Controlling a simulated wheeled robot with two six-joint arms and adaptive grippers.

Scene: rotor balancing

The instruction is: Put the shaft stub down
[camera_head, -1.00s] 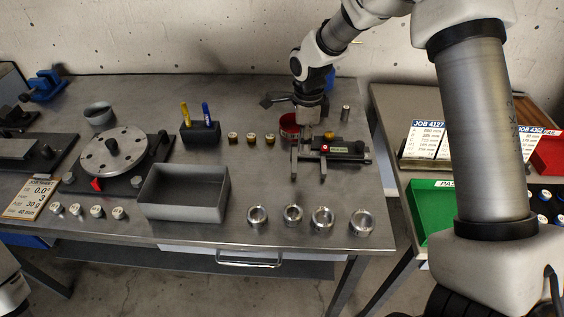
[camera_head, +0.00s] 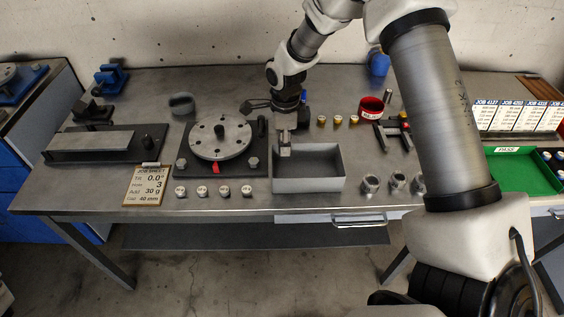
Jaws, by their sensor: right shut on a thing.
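My right gripper (camera_head: 285,146) reaches down from the top over the back left part of the open grey bin (camera_head: 310,185). Its fingers are close together and shut on a small grey metal piece, which looks like the shaft stub (camera_head: 285,151). The piece is small and partly covered by the fingers, so its shape is hard to make out. I cannot tell whether it touches the bin wall or hangs above it. The bin's visible inside looks empty. My left gripper is not in view.
The round rotor disc (camera_head: 220,137) on its dark base stands just left of the gripper. A job sheet (camera_head: 147,186) and several small weights (camera_head: 213,191) lie in front. A red cup (camera_head: 371,108) and metal rings (camera_head: 370,183) are to the right.

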